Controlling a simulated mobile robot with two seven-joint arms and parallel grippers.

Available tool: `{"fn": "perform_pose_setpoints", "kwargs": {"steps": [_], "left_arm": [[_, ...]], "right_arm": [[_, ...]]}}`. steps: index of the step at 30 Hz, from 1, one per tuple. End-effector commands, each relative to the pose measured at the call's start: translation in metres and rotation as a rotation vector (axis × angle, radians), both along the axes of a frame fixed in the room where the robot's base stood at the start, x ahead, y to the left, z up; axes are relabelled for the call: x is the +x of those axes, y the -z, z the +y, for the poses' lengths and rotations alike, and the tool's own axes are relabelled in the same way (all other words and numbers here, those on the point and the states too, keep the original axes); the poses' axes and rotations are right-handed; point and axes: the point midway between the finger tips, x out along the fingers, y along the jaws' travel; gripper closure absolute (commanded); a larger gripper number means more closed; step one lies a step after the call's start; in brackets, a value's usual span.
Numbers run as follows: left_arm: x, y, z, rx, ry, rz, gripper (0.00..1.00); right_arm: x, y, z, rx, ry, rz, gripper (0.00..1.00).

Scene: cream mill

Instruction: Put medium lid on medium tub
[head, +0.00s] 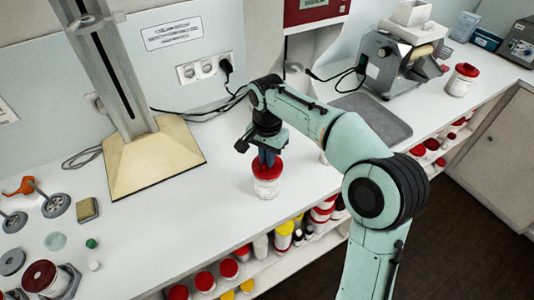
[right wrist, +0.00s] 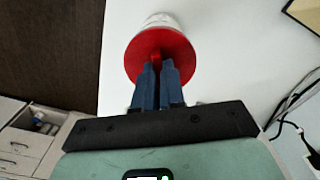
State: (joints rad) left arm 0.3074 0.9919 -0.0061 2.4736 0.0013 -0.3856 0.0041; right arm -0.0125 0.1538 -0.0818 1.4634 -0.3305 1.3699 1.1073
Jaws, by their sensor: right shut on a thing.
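The medium lid (head: 266,171) is red and round, and sits on or just above the mouth of the white medium tub (head: 267,189), which stands upright on the counter. I cannot tell whether the lid is fully seated. My right gripper (head: 267,156) reaches down from above and is shut on the lid. In the right wrist view the blue fingers (right wrist: 157,66) close at the raised middle of the lid (right wrist: 176,50), with part of the white tub (right wrist: 160,19) beyond it. The fingers hide part of the lid. My left gripper is not in view.
A stand with a beige base (head: 150,160) is left of the tub. A grey mat (head: 372,115) and a mill machine (head: 392,62) lie to the right; another red-lidded tub (head: 461,80) stands farther right. Shelves below hold several tubs. The counter around the tub is clear.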

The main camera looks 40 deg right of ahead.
Motion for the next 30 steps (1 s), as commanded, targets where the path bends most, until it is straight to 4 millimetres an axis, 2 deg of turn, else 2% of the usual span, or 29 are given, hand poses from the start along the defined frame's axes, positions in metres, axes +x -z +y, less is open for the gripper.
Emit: {"fn": "perform_pose_setpoints", "kwargs": {"steps": [1, 6, 30], "left_arm": [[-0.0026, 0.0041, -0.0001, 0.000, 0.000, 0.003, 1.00], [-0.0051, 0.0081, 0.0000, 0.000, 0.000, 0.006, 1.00], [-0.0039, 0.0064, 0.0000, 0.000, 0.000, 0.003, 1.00]], "right_arm": [[-0.0008, 0.0064, -0.0001, 0.000, 0.000, 0.003, 1.00], [-0.0003, 0.0138, -0.0003, 0.000, 0.000, 0.001, 1.00], [-0.0003, 0.0146, 0.0003, -0.001, 0.001, -0.001, 1.00]]}}
